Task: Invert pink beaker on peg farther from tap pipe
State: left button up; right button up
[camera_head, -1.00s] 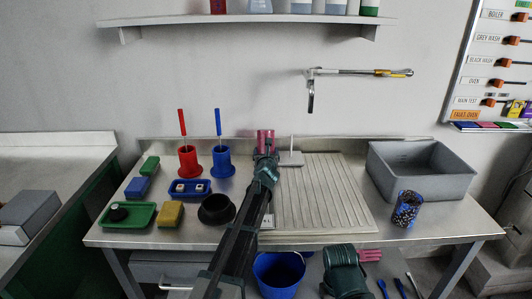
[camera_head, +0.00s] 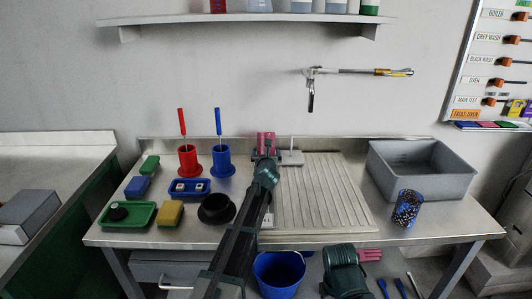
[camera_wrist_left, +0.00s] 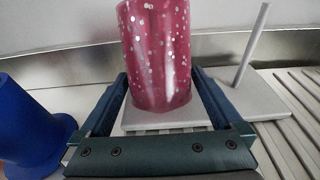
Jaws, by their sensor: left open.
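The pink beaker (camera_head: 265,141), with white specks, stands at the back of the bench, left of the bare peg. In the left wrist view the pink beaker (camera_wrist_left: 158,55) is upright over a pale base plate (camera_wrist_left: 150,125). Any peg inside it is hidden, and its top is cut off. My left gripper (camera_head: 265,157) is open, its fingers on either side of the beaker. The other peg (camera_head: 291,146) is bare on its own plate; it also shows in the left wrist view (camera_wrist_left: 252,48). The tap pipe (camera_head: 311,97) hangs above and to the right.
A blue holder (camera_head: 222,161) and a red holder (camera_head: 189,161) with brushes stand left of the beaker. The ribbed drainboard (camera_head: 325,195) is clear. A grey basin (camera_head: 421,172) and a dark speckled cup (camera_head: 407,208) are at right.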

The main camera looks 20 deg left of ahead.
pick_arm(q)
jog(key=p+v, duration=0.2)
jog(key=v, duration=1.1)
jog(key=shift+d, duration=0.1)
jog(key=shift+r+p, duration=0.1)
jog(key=shift+p, duration=0.25)
